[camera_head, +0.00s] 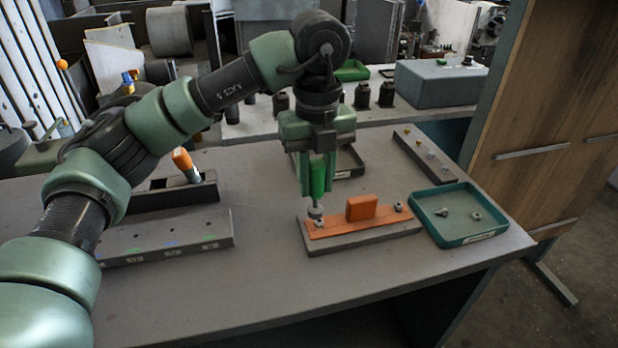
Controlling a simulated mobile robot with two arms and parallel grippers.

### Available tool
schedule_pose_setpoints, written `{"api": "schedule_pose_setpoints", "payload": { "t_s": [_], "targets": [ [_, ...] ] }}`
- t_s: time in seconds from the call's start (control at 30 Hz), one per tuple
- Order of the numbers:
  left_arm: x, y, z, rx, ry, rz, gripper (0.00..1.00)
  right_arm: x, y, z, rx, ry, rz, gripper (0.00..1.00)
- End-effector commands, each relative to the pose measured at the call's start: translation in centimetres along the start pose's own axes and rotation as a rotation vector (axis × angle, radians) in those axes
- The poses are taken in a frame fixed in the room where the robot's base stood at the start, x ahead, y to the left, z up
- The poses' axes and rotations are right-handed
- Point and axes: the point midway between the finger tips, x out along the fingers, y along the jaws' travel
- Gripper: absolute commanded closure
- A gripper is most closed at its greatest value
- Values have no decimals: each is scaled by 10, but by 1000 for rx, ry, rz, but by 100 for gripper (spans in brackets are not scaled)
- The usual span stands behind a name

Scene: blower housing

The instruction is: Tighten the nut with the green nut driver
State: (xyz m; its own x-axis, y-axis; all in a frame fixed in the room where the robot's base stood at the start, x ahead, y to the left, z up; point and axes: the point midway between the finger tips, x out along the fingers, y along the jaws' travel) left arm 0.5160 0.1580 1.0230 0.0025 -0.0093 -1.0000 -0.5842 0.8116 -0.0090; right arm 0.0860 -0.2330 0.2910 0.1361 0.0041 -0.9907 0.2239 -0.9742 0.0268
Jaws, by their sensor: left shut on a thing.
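My left gripper (318,158) points down over the left end of the orange plate. It is shut on the green nut driver (318,178), which hangs upright below the jaws. The driver's grey lower end (316,211) is at the left end of the orange plate (338,229). The nut there is hidden by the driver, and I cannot tell whether the driver touches it. A second nut (399,206) sits at the plate's right end. An orange block (361,207) stands between the two ends. My right gripper is not in view.
A green tray (461,238) with loose nuts lies right of the plate. A grey rack (185,239) and a dark holder with an orange-handled tool (183,160) stand at left. A strip with small fasteners (427,152) lies at the back right. The table front is clear.

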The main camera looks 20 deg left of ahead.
Motion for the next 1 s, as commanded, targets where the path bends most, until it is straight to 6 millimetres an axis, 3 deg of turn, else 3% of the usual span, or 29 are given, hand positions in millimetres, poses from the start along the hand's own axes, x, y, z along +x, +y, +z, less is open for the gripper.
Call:
{"api": "schedule_pose_setpoints", "payload": {
  "t_s": [0.03, 0.37, 0.8, 1.0],
  "targets": [
    [4, 0, 0, 0, 0, -1, 100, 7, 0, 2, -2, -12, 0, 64],
    [-6, 0, 0, 0, 0, -1, 100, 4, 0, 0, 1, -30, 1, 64],
    [-57, 0, 0, 1, -1, -1, 100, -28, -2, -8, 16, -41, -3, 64],
    [-58, 0, 0, 1, -1, 0, 100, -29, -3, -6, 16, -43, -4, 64]
  ]
}}
